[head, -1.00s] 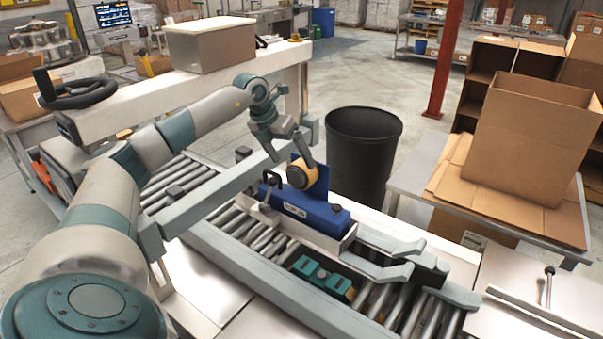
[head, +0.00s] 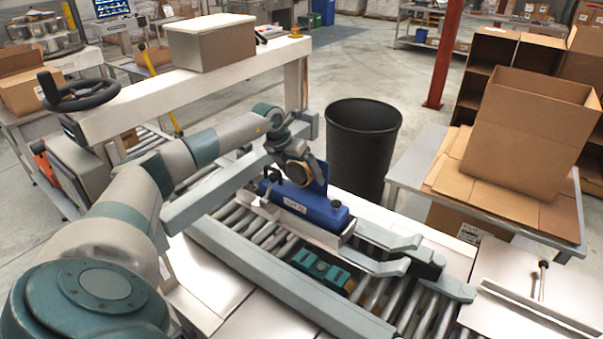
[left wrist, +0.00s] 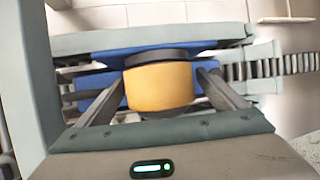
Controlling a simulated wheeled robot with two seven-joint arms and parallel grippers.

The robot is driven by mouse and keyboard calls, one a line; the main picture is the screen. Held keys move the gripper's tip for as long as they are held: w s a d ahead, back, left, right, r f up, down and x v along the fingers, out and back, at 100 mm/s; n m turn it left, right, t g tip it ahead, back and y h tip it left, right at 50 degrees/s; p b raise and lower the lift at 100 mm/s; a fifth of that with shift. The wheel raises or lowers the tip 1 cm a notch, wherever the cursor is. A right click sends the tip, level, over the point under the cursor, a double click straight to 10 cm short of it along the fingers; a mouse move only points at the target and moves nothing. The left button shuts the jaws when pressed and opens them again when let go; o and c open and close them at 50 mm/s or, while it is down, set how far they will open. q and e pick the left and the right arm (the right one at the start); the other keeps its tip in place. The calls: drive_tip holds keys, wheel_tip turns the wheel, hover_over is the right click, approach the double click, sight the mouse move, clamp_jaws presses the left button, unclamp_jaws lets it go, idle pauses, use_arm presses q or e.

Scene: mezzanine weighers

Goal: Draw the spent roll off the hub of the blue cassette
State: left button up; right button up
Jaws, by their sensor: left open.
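The blue cassette (head: 318,213) sits over the roller conveyor in the head view, with an upright blue plate behind the roll. It also shows in the left wrist view (left wrist: 97,77). The spent roll (head: 312,166) is at the cassette's upper part, partly hidden by my gripper. In the left wrist view the roll (left wrist: 158,86) is orange-tan with a dark disc along its far edge. My left gripper (head: 302,172) is open at the roll. Its two fingers (left wrist: 160,92) stand on either side of the roll; contact is unclear. My right gripper is not in view.
Grey fork-like arms (head: 390,262) extend beside the cassette. A green block (head: 320,270) lies on the conveyor rollers. A black bin (head: 362,150) stands open behind. A cardboard box (head: 530,130) is on the right table. A white beam (head: 190,88) crosses at back left.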

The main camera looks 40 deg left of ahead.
use_arm(q)
drive_tip(key=c, duration=1.1)
drive_tip(key=shift+r, duration=0.1)
drive_tip(key=shift+c, duration=0.2)
drive_tip(key=shift+r, duration=0.2)
